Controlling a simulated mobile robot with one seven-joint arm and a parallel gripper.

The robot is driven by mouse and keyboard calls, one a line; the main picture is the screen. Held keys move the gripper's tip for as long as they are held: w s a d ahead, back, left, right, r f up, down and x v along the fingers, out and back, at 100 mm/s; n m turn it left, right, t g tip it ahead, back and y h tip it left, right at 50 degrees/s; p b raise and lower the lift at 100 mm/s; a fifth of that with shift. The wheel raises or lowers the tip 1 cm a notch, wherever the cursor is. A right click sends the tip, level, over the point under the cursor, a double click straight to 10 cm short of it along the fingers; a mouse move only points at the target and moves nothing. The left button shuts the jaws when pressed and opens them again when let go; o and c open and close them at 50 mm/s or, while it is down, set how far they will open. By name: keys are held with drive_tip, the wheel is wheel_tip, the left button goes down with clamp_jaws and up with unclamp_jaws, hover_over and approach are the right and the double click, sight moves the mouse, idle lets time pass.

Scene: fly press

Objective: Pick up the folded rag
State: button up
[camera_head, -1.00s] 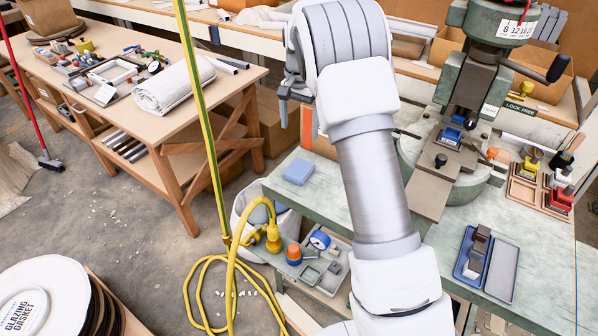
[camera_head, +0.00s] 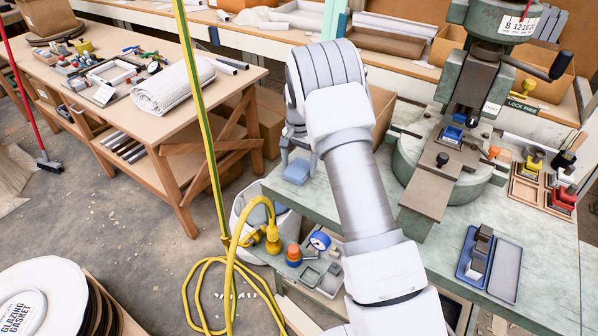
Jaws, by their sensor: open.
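The folded rag (camera_head: 296,174) is a small pale-blue block of cloth on the left end of the green press bench (camera_head: 330,208). My gripper (camera_head: 298,163) is open, pointing down directly over the rag, with a finger showing on the left and another on the right. The fingertips are at about the height of the rag's upper part. I cannot tell whether they touch it. My arm comes from the lower right and covers the bench just right of the rag.
The fly press (camera_head: 470,100) stands right of my arm. A blue tray (camera_head: 470,262) and a grey tray (camera_head: 506,272) lie at the right front. A yellow cable (camera_head: 232,285) hangs left of the bench. A white rolled cloth (camera_head: 172,88) lies on the left wooden table (camera_head: 215,105).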

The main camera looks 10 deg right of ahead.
sight(299, 168)
drive_tip(key=shift+f, duration=0.45)
drive_tip(key=c, duration=1.2)
drive_tip(key=shift+r, duration=0.1)
wheel_tip(299, 168, up, 10)
drive_tip(key=shift+p, duration=0.45)
drive_tip(key=o, duration=0.7)
drive_tip(key=c, duration=0.5)
